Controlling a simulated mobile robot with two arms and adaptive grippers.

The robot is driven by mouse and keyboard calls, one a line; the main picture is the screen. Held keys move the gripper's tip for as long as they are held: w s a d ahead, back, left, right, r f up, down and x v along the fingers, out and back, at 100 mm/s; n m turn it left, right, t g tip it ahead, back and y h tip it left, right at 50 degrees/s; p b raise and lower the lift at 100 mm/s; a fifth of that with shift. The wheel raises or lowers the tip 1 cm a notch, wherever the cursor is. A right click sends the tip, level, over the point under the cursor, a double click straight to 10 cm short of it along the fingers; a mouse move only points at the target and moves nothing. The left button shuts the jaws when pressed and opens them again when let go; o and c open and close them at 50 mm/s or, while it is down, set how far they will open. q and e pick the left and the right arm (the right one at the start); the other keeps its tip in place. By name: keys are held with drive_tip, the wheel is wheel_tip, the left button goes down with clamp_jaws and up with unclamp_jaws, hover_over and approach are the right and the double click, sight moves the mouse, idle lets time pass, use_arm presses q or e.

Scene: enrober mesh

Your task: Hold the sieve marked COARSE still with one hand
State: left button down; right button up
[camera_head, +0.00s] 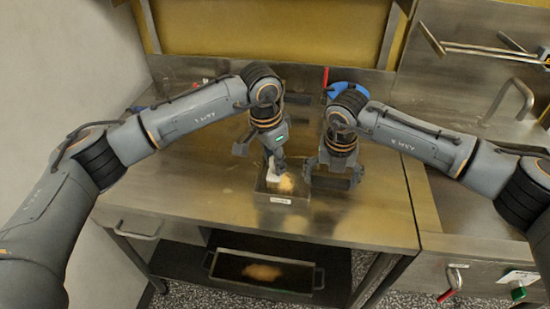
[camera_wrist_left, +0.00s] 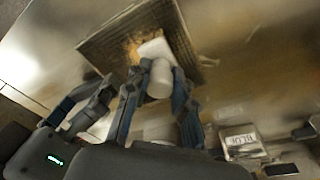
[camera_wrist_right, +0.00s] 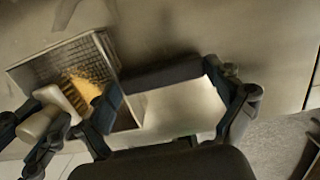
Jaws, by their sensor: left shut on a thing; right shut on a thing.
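The sieve (camera_head: 280,200) is a small square metal frame with a fine mesh on the steel table; orange-brown powder lies in it. Its pale label is too small to read. The mesh also shows in the left wrist view (camera_wrist_left: 105,53) and the right wrist view (camera_wrist_right: 38,74). My left gripper (camera_head: 272,172) is shut on the handle of a white brush (camera_wrist_left: 156,62), whose head is over the mesh with its bristles in or near the powder. My right gripper (camera_head: 331,178) is at the sieve's right side, shut on it; the contact is partly hidden.
A long bin (camera_head: 265,275) with powder and side handles sits on the shelf below the table. A blue object (camera_head: 347,89) lies at the back. A metal tap or handle loop (camera_head: 512,92) stands at the right. The table left of the sieve is clear.

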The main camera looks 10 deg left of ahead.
use_arm(q)
drive_tip(key=shift+f, duration=0.4)
idle(0.7)
